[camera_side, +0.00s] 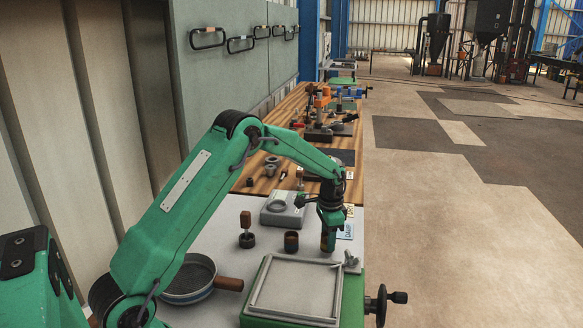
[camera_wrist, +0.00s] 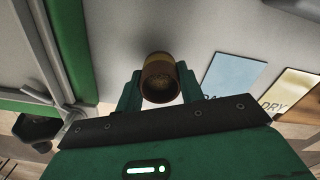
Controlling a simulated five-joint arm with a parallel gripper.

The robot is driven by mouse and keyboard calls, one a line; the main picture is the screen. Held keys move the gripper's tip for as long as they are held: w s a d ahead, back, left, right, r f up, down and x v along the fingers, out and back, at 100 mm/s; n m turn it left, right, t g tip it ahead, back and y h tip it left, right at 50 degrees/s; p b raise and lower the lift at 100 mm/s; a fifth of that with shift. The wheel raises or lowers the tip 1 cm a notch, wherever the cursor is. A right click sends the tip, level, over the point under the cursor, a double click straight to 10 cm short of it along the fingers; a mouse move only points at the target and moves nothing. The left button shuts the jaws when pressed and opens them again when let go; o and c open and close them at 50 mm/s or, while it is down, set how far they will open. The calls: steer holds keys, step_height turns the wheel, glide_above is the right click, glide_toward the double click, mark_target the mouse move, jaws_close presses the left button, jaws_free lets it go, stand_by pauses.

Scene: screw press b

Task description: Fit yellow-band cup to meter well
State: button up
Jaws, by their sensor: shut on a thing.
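My gripper (camera_side: 328,222) points down near the right edge of the grey bench and is shut on the yellow-band cup (camera_side: 328,242). In the wrist view the cup (camera_wrist: 159,80), brown with a yellowish band, sits between the two green fingers, its round end facing the camera. I cannot tell whether it touches the bench. The meter (camera_side: 283,209) is a pale grey box with a round well on top, to the left of and behind my gripper. The well looks empty, though its inside is hard to see.
A second brown cup (camera_side: 291,241) stands left of my gripper, with a wooden-handled tamper (camera_side: 246,231) beyond it. The green press with its pale square frame (camera_side: 257,284) is in front. A pan (camera_side: 190,276) lies left. A blue card (camera_side: 345,231) lies right.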

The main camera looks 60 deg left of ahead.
step_height(320, 180, up, 8)
steer(key=shift+r, duration=0.25)
stand_by(0.7)
steer(key=o, duration=0.4)
steer(key=c, duration=0.4)
steer(key=shift+s+a+r+n, duration=0.55)
steer(key=shift+a+n, duration=0.45)
steer(key=shift+a, duration=2.85)
steer(key=shift+s+a+r+n, duration=0.5)
steer(key=shift+a+n, duration=0.5)
steer(key=shift+a, duration=2.9)
steer(key=shift+s+a+r+n, duration=0.4)
steer(key=shift+a+r+n, duration=0.45)
steer(key=shift+a, duration=3)
